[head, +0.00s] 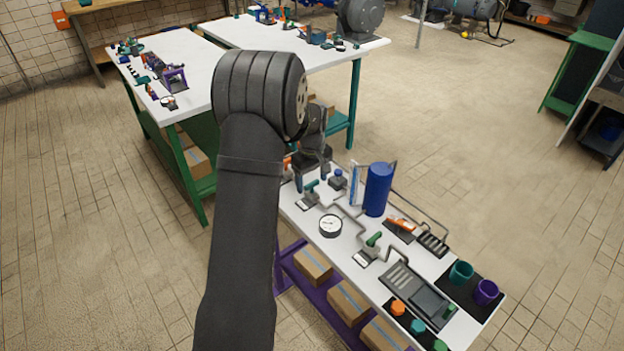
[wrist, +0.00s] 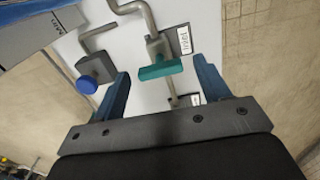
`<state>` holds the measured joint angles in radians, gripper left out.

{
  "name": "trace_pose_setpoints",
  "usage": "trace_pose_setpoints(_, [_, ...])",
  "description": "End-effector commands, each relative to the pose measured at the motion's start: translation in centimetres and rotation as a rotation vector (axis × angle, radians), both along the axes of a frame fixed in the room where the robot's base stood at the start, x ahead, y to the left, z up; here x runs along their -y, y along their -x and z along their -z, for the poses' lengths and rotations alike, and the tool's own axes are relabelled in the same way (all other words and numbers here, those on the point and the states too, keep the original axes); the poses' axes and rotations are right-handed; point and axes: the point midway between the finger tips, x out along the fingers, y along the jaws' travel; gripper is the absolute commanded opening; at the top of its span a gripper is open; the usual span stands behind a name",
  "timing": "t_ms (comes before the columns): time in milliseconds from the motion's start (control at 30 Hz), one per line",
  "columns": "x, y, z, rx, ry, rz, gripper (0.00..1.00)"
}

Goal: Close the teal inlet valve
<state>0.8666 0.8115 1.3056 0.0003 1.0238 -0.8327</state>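The teal inlet valve handle (wrist: 160,71) is a flat bar on a grey valve body, next to a plate that seems to read "INLET". In the wrist view the bar lies roughly crosswise to the grey pipe. My gripper (wrist: 161,69) is open, one blue finger on each side of the handle, with visible gaps; I cannot tell its exact height above it. In the head view the teal handle (head: 312,186) shows at the back left of the white bench, just under my gripper (head: 313,176).
A blue knob (wrist: 87,85) on a dark block sits left of my left finger. A gauge (head: 330,226), a green-handled valve (head: 373,239), a blue tank (head: 378,189) and bent pipes stand on the bench (head: 349,277). Teal (head: 461,273) and purple (head: 485,291) cups stand at the right end.

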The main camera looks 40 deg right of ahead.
Motion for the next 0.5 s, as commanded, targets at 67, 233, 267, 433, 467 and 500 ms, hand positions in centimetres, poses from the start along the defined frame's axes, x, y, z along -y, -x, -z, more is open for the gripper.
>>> trace_pose_setpoints(67, [0.0,0.0,0.0,0.0,0.0,0.0,0.69])
trace_pose_setpoints(233, [0.0,0.0,-0.3,0.0,0.001,-0.001,0.69])
trace_pose_setpoints(267, [0.0,0.0,-0.5,0.001,0.001,-0.001,0.69])
trace_pose_setpoints(433, [0.1,0.0,-3.1,0.003,0.003,-0.001,0.69])
trace_pose_setpoints(467, [0.1,0.0,-3.7,0.003,0.003,-0.001,0.69])
trace_pose_setpoints(500, [0.1,-0.1,-4.7,0.003,0.004,-0.001,0.69])
